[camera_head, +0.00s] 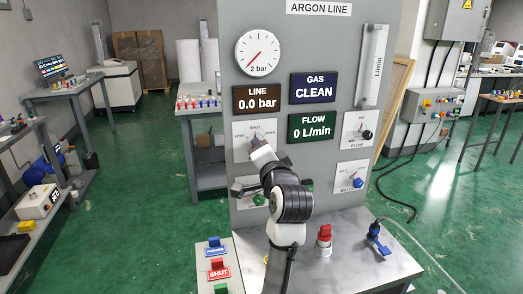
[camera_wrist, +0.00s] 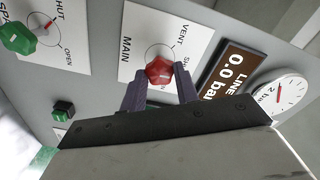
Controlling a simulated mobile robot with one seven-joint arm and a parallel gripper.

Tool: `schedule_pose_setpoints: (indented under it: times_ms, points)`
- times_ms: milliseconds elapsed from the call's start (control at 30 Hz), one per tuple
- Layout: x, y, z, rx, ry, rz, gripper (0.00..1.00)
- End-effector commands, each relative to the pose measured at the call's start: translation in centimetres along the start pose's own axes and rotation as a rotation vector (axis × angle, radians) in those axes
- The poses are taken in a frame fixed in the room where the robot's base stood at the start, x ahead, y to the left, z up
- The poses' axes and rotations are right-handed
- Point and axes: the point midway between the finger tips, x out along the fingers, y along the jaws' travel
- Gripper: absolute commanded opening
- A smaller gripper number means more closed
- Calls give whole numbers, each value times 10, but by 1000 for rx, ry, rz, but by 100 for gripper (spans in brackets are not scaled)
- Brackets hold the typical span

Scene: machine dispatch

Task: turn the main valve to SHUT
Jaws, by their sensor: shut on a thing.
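The main valve is a red knob (camera_wrist: 158,71) on a white plate (camera_wrist: 137,43) marked MAIN in the wrist view. VENT shows on this plate, and SHUT is partly hidden by a finger. My gripper (camera_wrist: 159,79) is shut on the red knob, with one dark finger on each side. I cannot tell which mark the knob points to.
The panel displays read LINE 0.0 bar (camera_head: 257,98), GAS CLEAN (camera_head: 314,88) and FLOW 0 L/min (camera_head: 312,127). A round gauge (camera_head: 258,53) is above. A green knob (camera_wrist: 17,38) is near the main valve.

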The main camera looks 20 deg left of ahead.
Motion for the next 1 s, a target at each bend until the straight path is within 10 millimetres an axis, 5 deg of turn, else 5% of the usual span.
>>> schedule_pose_setpoints:
  times_ms: [567, 600, 733, 1000]
  points:
    - [0, 0, 0, 33, 1, 0, 8]
    - [0, 0, 0, 33, 1, 0, 33]
    - [0, 0, 0, 32, 1, 0, 50]
    - [0, 0, 0, 32, 0, 0, 52]
